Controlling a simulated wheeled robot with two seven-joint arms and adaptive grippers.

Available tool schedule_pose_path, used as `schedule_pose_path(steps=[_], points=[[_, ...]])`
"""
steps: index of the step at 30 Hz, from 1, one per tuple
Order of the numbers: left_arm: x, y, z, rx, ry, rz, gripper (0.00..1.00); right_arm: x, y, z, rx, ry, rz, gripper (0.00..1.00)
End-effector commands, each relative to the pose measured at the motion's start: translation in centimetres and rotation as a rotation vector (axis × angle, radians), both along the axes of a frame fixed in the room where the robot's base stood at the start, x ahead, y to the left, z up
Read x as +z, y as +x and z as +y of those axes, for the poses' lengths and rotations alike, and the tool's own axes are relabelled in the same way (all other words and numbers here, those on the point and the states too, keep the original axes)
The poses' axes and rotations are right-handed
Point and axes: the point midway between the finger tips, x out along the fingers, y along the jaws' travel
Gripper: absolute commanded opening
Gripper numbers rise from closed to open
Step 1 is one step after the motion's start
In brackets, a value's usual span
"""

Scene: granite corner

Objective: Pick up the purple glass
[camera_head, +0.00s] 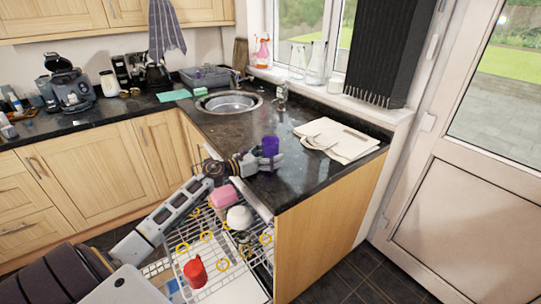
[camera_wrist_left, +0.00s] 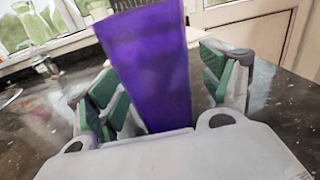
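The purple glass (camera_head: 270,145) is upright at the dark granite counter, near the inner edge above the open dishwasher. I cannot tell if its base touches the counter. My left gripper (camera_head: 268,160) is low at the counter around the glass. In the left wrist view the purple glass (camera_wrist_left: 150,65) stands between the green-padded fingers of my left gripper (camera_wrist_left: 168,85). A gap shows between the glass and the right-hand finger; the glass overlaps the left-hand finger, so contact there is unclear. The fingers look spread, not closed on it. The glass's lower end is hidden. My right gripper is not in view.
The open dishwasher rack (camera_head: 225,268) below holds a red cup (camera_head: 195,272), a pink item (camera_head: 223,196) and a white bowl (camera_head: 239,217). A cutting board (camera_head: 345,143) lies right of the glass. The round sink (camera_head: 229,103) is behind. Counter (camera_head: 300,170) beside the glass is clear.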

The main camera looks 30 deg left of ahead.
Motion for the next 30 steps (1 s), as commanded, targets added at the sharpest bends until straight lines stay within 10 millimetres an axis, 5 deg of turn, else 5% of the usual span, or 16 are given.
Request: schedule_pose_path(steps=[12,30], points=[[0.0,0.0,0.0,0.0,0.0,0.0,0.26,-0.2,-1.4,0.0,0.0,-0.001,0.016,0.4],[1.7,0.0,0.0,0.0,0.003,-0.003,0.25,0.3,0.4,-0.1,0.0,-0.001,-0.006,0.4]])
